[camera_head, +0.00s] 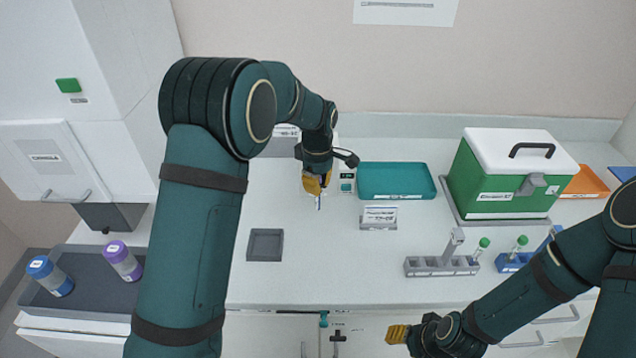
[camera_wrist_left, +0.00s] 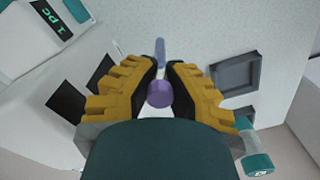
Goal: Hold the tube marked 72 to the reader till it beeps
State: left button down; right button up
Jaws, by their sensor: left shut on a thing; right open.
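My left gripper (camera_head: 317,185) is shut on a purple-capped tube (camera_wrist_left: 159,94), held above the worktop at the back. In the left wrist view the cap lies between the yellow fingers (camera_wrist_left: 160,88), with the thin body extending beyond. In the head view only its lower tip (camera_head: 318,203) shows below the fingers. No number on it is readable. A small white device with a green display, apparently the reader (camera_head: 346,183), stands just right of this gripper; a lit display (camera_wrist_left: 55,28) shows in the left wrist view. My right gripper (camera_head: 398,334) is open and empty near the front edge.
A grey square dish (camera_head: 265,260) lies on the worktop. A grey rack (camera_head: 425,270) and a blue rack (camera_head: 512,267) with green-capped tubes stand right. Behind are a teal tray (camera_head: 396,182) and green cooler (camera_head: 490,185).

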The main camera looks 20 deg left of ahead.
pick_arm(q)
jog(key=s+d+r+p, duration=0.1)
jog(key=s+r+p, duration=0.1)
jog(key=s+r, duration=0.2)
jog(key=shift+s+r+p, duration=0.15)
jog(key=shift+r+p, duration=0.1)
jog(key=shift+p, duration=0.05)
jog(key=shift+d, duration=0.2)
